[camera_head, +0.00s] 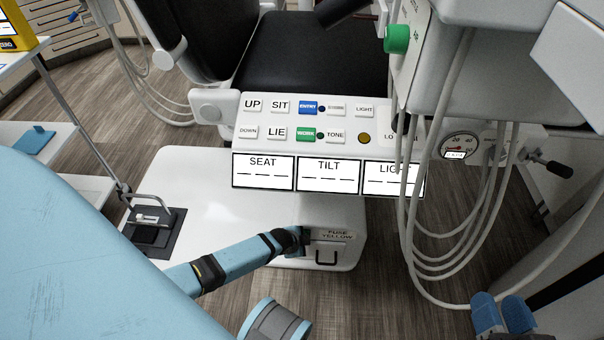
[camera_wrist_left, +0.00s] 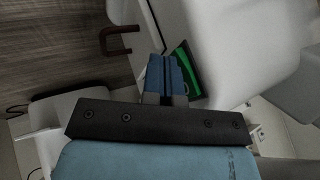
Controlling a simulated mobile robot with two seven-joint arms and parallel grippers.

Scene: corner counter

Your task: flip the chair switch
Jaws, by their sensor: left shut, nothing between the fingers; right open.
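A green switch (camera_wrist_left: 184,62) with a dark frame sits on the white chair base in the left wrist view. I take it to be the chair switch. The blue fingers of my left gripper (camera_wrist_left: 166,75) are shut and empty, right beside it and covering part of it; I cannot tell whether they touch it. In the head view my left gripper (camera_head: 303,239) is at the front of the white chair base (camera_head: 225,185), left of the "FUSE YELLOW" label, and the switch is mostly hidden there. My right gripper (camera_head: 502,313) is open and empty at the lower right.
A dark U-shaped handle (camera_head: 327,257) is just below the label. The button panel (camera_head: 300,122) with SEAT and TILT displays overhangs the base. Grey hoses (camera_head: 455,240) hang at the right, above my right gripper. A black foot pedal (camera_head: 153,232) is at the left.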

